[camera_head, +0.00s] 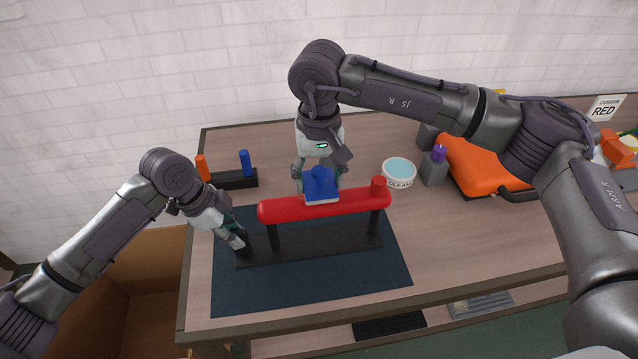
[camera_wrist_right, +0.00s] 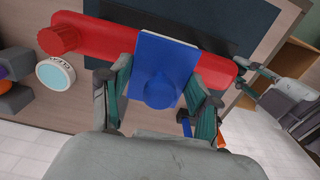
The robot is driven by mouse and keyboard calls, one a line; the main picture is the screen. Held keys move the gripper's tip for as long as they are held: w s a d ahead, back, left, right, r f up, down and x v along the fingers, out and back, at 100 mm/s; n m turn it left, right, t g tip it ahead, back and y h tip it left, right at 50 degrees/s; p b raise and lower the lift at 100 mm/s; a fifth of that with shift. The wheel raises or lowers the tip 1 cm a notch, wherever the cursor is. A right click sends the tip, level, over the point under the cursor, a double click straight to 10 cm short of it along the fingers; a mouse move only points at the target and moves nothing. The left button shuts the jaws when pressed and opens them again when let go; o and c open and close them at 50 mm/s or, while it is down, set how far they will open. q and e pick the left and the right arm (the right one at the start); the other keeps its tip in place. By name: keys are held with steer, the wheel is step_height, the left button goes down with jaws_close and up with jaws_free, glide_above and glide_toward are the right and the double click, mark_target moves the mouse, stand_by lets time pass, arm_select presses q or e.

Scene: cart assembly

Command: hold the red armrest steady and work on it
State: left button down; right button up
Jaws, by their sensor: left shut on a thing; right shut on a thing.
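The red armrest (camera_head: 285,208) lies level on a black stand (camera_head: 310,243), with a short ribbed red knob (camera_head: 380,187) upright at its right end. My right gripper (camera_head: 320,180) is shut on a blue block (camera_head: 321,190) with a round knob and a pale lower edge. The block rests on top of the armrest near its middle, and its blue knob (camera_wrist_right: 159,92) sits between my fingers in the right wrist view. My left gripper (camera_head: 240,241) is low at the stand's left end, shut on a dark part there, mostly hidden by the fingers.
The stand is on a dark mat (camera_head: 330,285) on a wooden table (camera_head: 480,240). Behind are a black holder (camera_head: 232,180) with orange and blue pegs, a round tub marked CLEAN (camera_head: 399,173), a purple-topped grey block (camera_head: 435,167) and an orange cushion (camera_head: 480,165). The front right is clear.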

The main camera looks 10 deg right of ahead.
mark_target(334, 181)
stand_by(0.5)
steer(key=shift+f, duration=0.3)
steer(key=shift+f, duration=1)
stand_by(0.4)
steer(key=shift+d+r, duration=0.1)
steer(key=shift+d, duration=1.4)
steer(key=shift+a, duration=0.1)
